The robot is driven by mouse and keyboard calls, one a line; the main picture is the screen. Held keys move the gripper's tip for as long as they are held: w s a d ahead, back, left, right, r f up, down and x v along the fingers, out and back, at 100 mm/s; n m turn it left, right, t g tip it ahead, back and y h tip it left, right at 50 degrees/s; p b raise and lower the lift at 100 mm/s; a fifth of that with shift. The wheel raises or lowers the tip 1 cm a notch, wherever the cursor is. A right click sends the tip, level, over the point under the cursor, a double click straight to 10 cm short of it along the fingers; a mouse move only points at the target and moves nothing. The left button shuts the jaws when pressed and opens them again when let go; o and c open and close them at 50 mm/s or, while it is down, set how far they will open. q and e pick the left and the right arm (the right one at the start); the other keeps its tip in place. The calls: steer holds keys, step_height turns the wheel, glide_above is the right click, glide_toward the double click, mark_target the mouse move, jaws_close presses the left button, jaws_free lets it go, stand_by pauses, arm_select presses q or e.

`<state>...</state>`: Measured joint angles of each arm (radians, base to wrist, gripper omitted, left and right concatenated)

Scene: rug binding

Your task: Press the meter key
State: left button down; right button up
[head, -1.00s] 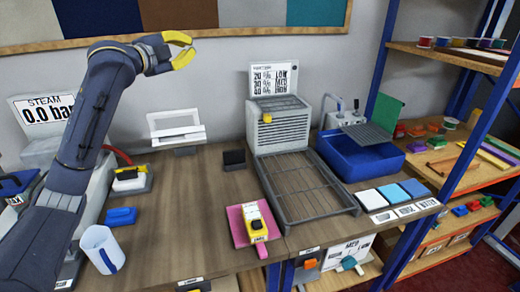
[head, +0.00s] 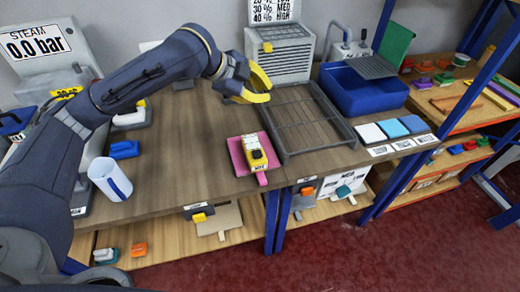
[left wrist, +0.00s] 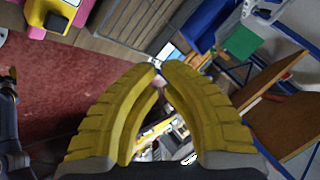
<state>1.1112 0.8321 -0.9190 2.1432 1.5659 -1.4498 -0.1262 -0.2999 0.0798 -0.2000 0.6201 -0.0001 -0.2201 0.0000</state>
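The meter (head: 255,152), a yellow and white handheld device with a dark-marked face, lies on a pink pad (head: 236,152) at the bench's front edge. The meter also shows in the left wrist view (left wrist: 62,12), at the top left. Its key is too small to make out. My left gripper (head: 268,92) has yellow fingers and is above and behind the meter, apart from it. In the left wrist view its fingertips (left wrist: 160,65) meet or nearly meet, with nothing seen between them. My right gripper is not in view.
A wire-rack tray (head: 310,120) and grey heater (head: 282,50) stand right of the meter. A blue basin (head: 362,92) is further right. The bench between cup and pink pad is clear.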

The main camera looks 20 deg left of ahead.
arm_select(q)
steer(key=g, duration=0.2)
glide_above(257, 154)
steer(key=w+d, duration=0.1)
step_height(257, 154, down, 6)
steer(key=shift+w+d+r+y, duration=0.1)
steer(key=shift+d+r+y, duration=0.1)
steer(key=shift+y, duration=0.1)
steer(key=shift+f, duration=0.15)
steer(key=shift+f, duration=4.3)
steer(key=shift+f, duration=0.15)
steer(key=shift+f, duration=0.3)
steer(key=shift+f, duration=0.5)
steer(key=shift+r, duration=0.95)
